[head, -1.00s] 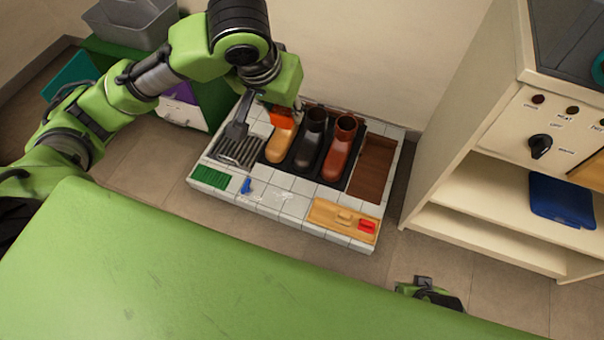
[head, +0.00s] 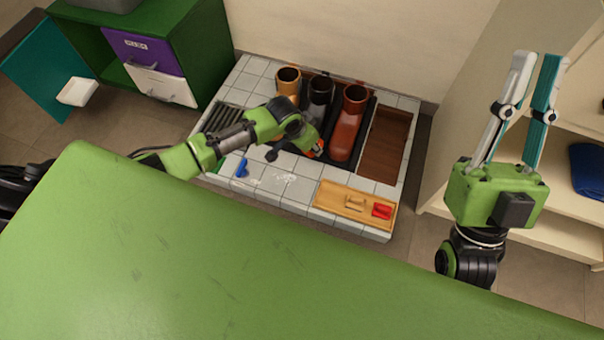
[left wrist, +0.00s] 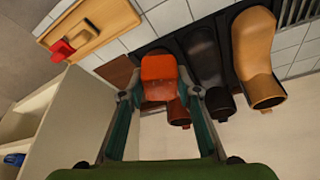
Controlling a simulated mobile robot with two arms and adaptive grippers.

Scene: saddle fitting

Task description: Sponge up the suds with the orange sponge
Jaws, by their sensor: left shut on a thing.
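The orange sponge (left wrist: 158,68) is between the fingertips of my left gripper (left wrist: 160,98) in the left wrist view, with the red-brown boot partly behind it. In the head view my left gripper (head: 312,147) is over the front of the boot tray, and only a sliver of orange shows there. The suds (head: 284,178) are a faint whitish patch on the white tiles, in front of the boots and left of the wooden tray; the gripper is behind them. My right gripper (head: 538,62) is raised at the right, open and empty.
Tan (head: 287,82), black (head: 320,92) and red-brown (head: 350,125) boots stand on the black tray. A wooden tray (head: 330,200) holds a brush and a red item. A blue item (head: 242,168) lies on the tiles. A cream cabinet (head: 460,115) stands right.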

